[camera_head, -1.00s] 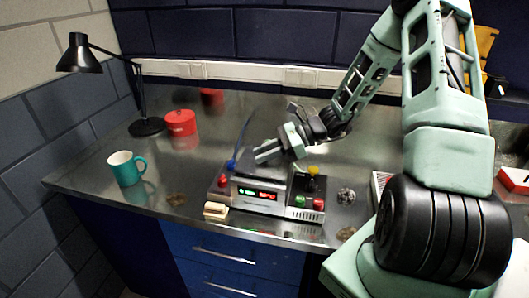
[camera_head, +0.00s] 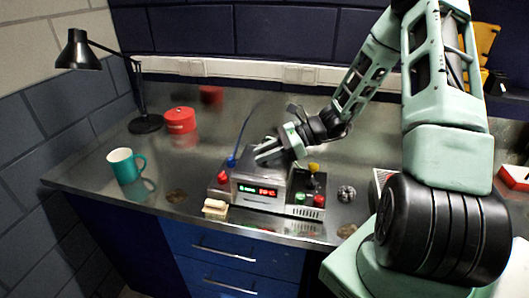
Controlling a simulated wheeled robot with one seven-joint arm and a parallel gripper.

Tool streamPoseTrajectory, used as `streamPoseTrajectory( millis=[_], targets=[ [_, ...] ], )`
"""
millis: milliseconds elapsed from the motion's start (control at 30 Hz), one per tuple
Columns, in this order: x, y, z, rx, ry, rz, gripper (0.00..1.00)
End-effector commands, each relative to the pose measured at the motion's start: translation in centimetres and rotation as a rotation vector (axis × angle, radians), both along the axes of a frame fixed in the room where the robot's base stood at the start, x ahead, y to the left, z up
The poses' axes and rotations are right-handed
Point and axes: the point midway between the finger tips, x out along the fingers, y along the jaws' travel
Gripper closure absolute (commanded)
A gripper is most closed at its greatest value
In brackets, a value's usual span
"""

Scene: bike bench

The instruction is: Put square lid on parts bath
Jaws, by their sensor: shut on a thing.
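The parts bath (camera_head: 262,195) is a grey metal box with a lit green and red display, near the front edge of the steel bench. My gripper (camera_head: 264,153) is over the back of the bath, its fingers pointing left and shut on a flat grey piece (camera_head: 247,165). This looks like the square lid, lying over the top of the bath. Grey on grey makes its edges hard to see. I cannot tell whether it rests flat on the rim or sits slightly above it. The bath's inside is hidden.
Red button (camera_head: 223,177) and a blue knob are left of the bath; a control box (camera_head: 311,186) with coloured buttons is right. A sponge-like block (camera_head: 215,208) lies in front. A teal mug (camera_head: 125,166), red tin (camera_head: 180,120) and black lamp (camera_head: 146,125) stand left.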

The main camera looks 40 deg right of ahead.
Motion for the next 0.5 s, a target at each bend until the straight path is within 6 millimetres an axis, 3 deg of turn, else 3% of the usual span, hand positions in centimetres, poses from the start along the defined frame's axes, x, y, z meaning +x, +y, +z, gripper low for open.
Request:
streamPoseTrajectory(
  millis=[67, 100, 167, 500],
  targets=[
    [0.01, 0.00, -0.16, 0.000, 0.000, 0.000, 1.00],
    [0.01, 0.00, -0.08, 0.000, 0.000, 0.000, 0.65],
    [0.01, 0.00, -0.08, 0.000, 0.000, 0.000, 0.51],
    [-0.11, -0.28, -0.02, -0.002, -0.001, -0.001, 0.51]
  ],
)
